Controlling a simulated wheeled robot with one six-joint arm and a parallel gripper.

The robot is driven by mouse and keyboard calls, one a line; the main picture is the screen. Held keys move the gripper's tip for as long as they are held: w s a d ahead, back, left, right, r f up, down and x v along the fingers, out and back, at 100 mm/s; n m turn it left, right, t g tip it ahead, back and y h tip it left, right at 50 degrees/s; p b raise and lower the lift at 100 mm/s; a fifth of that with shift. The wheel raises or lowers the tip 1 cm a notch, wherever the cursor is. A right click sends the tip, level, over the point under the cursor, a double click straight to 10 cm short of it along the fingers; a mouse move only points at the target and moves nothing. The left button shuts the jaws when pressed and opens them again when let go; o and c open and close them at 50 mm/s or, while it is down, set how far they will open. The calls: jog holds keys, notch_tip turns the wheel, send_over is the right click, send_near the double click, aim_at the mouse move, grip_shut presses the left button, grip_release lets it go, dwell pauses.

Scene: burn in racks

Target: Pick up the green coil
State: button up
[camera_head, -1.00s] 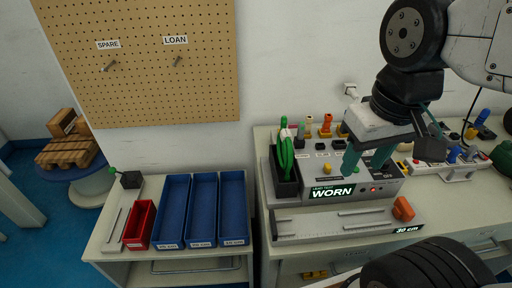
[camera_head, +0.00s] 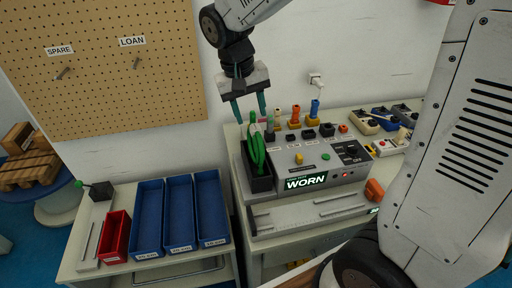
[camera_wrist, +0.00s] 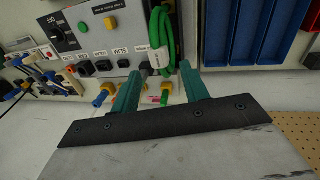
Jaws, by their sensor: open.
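The green coil (camera_head: 257,150) stands upright in a black holder (camera_head: 259,182) at the left end of the grey tester marked WORN. In the wrist view the green coil (camera_wrist: 163,38) shows beyond the fingertips, with a white tag on it. My gripper (camera_head: 250,118) is open, with its two teal fingers pointing down just above and behind the coil's top. In the wrist view my gripper (camera_wrist: 160,80) has the coil's lower end in line with the gap between its fingers. I cannot tell whether the fingers touch the coil. The coil's lower part is hidden in the holder.
Coloured connectors (camera_head: 295,116) stand along the back of the tester (camera_head: 315,165), right of the coil. A red bin (camera_head: 116,237) and blue bins (camera_head: 180,215) sit on the lower left table. A pegboard (camera_head: 100,60) hangs on the wall behind. An orange block (camera_head: 374,190) sits at the tester's front right.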

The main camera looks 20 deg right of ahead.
aim_at(254, 127)
jog(key=f, duration=0.3)
jog(key=d+f, duration=0.1)
jog(key=f, duration=0.2)
jog(key=shift+d+f, duration=0.2)
jog(key=shift+f, duration=0.2)
grip_shut()
